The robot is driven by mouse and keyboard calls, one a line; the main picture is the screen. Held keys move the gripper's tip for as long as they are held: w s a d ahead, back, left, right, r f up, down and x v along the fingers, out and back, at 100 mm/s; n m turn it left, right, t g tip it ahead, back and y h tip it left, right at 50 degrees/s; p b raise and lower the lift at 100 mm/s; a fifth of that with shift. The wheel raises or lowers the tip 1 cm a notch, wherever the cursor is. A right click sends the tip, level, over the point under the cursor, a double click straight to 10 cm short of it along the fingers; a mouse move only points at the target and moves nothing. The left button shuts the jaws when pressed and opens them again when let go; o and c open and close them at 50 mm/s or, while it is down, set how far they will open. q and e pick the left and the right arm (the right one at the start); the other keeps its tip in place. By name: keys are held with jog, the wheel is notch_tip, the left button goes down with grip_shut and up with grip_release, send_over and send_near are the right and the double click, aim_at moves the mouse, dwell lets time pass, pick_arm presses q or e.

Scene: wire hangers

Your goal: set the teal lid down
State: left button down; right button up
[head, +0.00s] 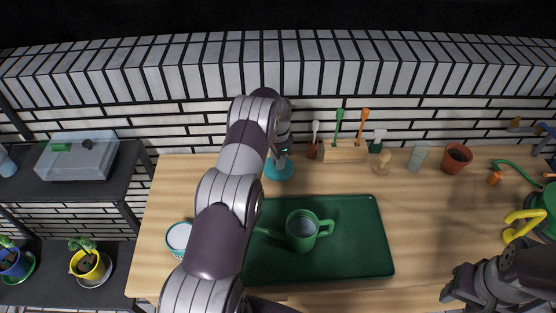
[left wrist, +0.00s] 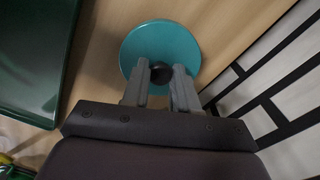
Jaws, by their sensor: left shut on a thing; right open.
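The teal lid (head: 279,171) is a round disc at the back of the wooden table, behind the green tray. My left gripper (head: 280,153) is above it, pointing down. In the left wrist view the gripper (left wrist: 160,74) is shut on the lid's dark round knob, and the teal disc (left wrist: 160,42) looks flat. I cannot tell whether the lid touches the wood. My right gripper (head: 466,292) is open and empty at the lower right, away from the lid.
A green tray (head: 360,255) holds a green watering can (head: 301,229). A white pot with a teal rim (head: 179,237) stands at the left. A wooden tool rack (head: 344,152), a glass (head: 418,157) and a terracotta pot (head: 456,158) line the back. Wood right of the tray is clear.

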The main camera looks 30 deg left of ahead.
pick_arm(q)
jog(key=shift+f, duration=0.9)
jog(key=c, duration=0.9)
grip_release()
